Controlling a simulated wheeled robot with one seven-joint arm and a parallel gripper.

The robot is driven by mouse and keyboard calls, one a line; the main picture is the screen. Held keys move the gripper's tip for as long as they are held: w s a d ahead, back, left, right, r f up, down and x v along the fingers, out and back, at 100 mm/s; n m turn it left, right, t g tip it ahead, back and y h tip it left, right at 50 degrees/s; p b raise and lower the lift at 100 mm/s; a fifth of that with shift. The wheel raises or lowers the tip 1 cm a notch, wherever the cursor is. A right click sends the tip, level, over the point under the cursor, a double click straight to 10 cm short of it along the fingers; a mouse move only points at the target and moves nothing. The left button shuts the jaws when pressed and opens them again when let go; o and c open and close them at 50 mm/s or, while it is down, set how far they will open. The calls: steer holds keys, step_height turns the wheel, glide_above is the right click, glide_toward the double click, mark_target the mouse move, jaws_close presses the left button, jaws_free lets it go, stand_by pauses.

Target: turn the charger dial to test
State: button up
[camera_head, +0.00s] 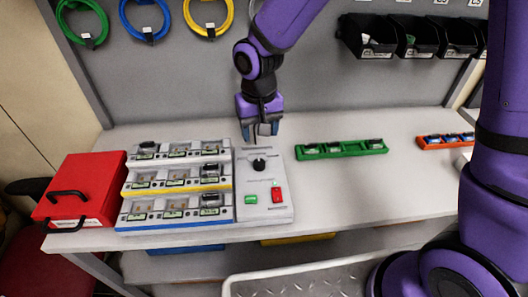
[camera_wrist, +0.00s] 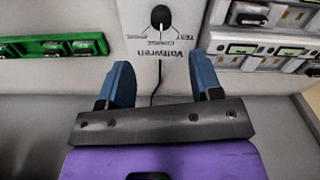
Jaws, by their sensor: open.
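In the wrist view the dial (camera_wrist: 159,17) has a white mark that appears to point toward the CHARGE label. The lettering is upside down there, with the TEST label (camera_wrist: 184,35) right of CHARGE; the label on the left is hard to read. My gripper (camera_head: 262,130) is open and empty behind and above the dial, not touching it. In the wrist view its blue fingers (camera_wrist: 163,75) are spread apart, with the dial beyond them.
A red box (camera_head: 80,190) is at the far left. A green strip (camera_head: 341,149) lies to the right, with an orange strip (camera_head: 446,140) farther right. Bench between charger and green strip is clear.

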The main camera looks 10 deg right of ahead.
mark_target(259, 162)
step_height(259, 162, down, 11)
steer(key=shift+w+f, duration=0.1)
stand_by(0.5)
steer(key=shift+c, duration=0.4)
steer(key=c, duration=0.8)
steer(key=shift+c, duration=0.2)
steer(key=shift+n, duration=0.4)
steer(key=n, duration=0.3)
steer(key=shift+n, duration=2.5)
